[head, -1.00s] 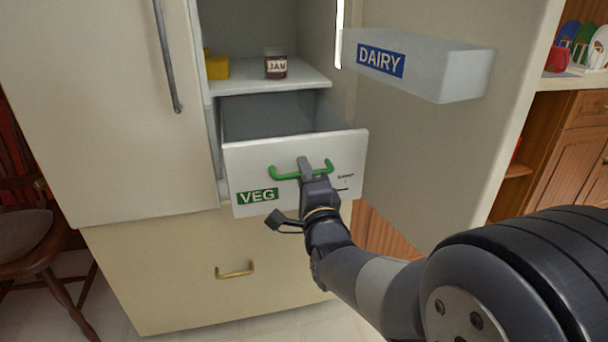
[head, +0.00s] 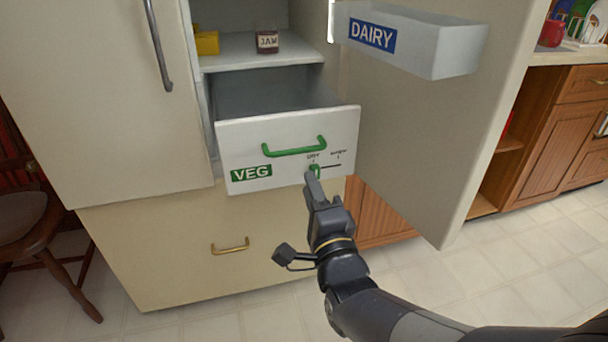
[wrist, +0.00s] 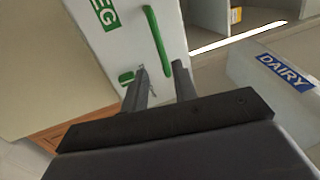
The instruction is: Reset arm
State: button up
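My gripper (head: 313,183) is in front of the white VEG drawer front, below and to the right of its green handle (head: 294,150). In the wrist view its two fingers (wrist: 161,86) stand apart with nothing seen between them, and the handle (wrist: 157,40) is beyond their tips. The VEG drawer (head: 235,140) is pulled out of the fridge. A small green slider (head: 314,170) on the drawer front is right by the fingertips; I cannot tell whether they touch it.
The fridge door (head: 425,130) stands open at the right with a DAIRY bin (head: 455,55). A jam jar (head: 267,40) and a yellow item (head: 206,42) are on the shelf above the drawer. A brown chair (head: 35,225) is at the left. Floor at the lower right is clear.

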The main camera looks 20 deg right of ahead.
aim_at(296, 149)
dwell(0.3)
jog(key=w, duration=0.3)
jog(key=w+r, duration=0.1)
jog(key=w, duration=0.3)
jog(key=w+r+b, duration=0.1)
jog(key=w, duration=0.3)
jog(key=shift+w+r, duration=0.1)
